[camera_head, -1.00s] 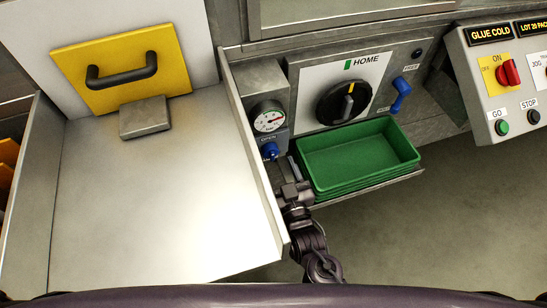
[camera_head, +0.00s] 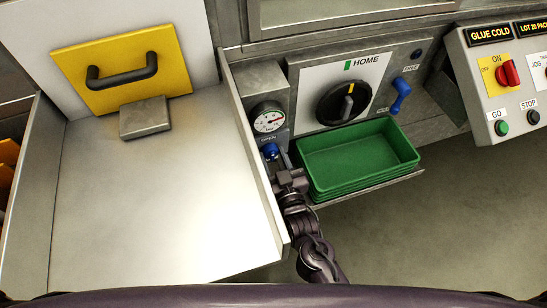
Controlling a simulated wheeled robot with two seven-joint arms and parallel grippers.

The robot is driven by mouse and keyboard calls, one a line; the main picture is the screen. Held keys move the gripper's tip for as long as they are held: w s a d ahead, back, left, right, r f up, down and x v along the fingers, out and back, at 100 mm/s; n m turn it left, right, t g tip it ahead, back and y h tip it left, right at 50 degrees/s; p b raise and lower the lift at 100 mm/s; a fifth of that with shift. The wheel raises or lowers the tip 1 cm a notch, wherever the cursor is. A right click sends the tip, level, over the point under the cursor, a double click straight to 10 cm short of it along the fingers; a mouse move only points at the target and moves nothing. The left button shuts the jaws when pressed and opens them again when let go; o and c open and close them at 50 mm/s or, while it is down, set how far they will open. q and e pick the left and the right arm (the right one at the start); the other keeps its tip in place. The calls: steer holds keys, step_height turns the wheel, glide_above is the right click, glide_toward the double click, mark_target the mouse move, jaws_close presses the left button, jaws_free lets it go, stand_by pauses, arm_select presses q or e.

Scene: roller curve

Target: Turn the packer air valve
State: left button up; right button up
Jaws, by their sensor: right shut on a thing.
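The packer air valve (camera_head: 269,151) is a small blue handle below a round pressure gauge (camera_head: 268,118), on the grey box left of the black dial. A label reading OPEN sits just above the handle. My right gripper (camera_head: 277,158) reaches up from below and is shut on the blue valve handle. Its fingers and wrist hide the handle's lower part, so its exact angle is hard to tell. My left gripper is not in view.
A stack of green trays (camera_head: 358,155) stands close right of my right gripper. A metal chute wall (camera_head: 250,150) runs close on its left. A black dial (camera_head: 342,103) and another blue handle (camera_head: 402,92) are on the panel. A control box (camera_head: 510,85) is far right.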

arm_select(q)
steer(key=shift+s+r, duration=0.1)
arm_select(e)
steer(key=shift+n, duration=0.3)
steer(key=shift+r+n+p, duration=0.15)
steer(key=shift+n+p, duration=0.35)
steer(key=shift+p, duration=0.15)
steer(key=shift+n+p, duration=0.3)
steer(key=shift+n, duration=0.1)
steer(key=n+p, duration=0.2)
steer(key=n, duration=0.1)
steer(key=shift+n+p, duration=0.5)
steer(key=shift+n, duration=0.7)
steer(key=n+p, duration=0.2)
steer(key=n, duration=0.3)
arm_select(q)
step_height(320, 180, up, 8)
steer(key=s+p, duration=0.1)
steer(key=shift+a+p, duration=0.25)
steer(key=shift+p, duration=0.15)
arm_select(e)
steer(key=n, duration=0.5)
steer(key=shift+f, duration=0.2)
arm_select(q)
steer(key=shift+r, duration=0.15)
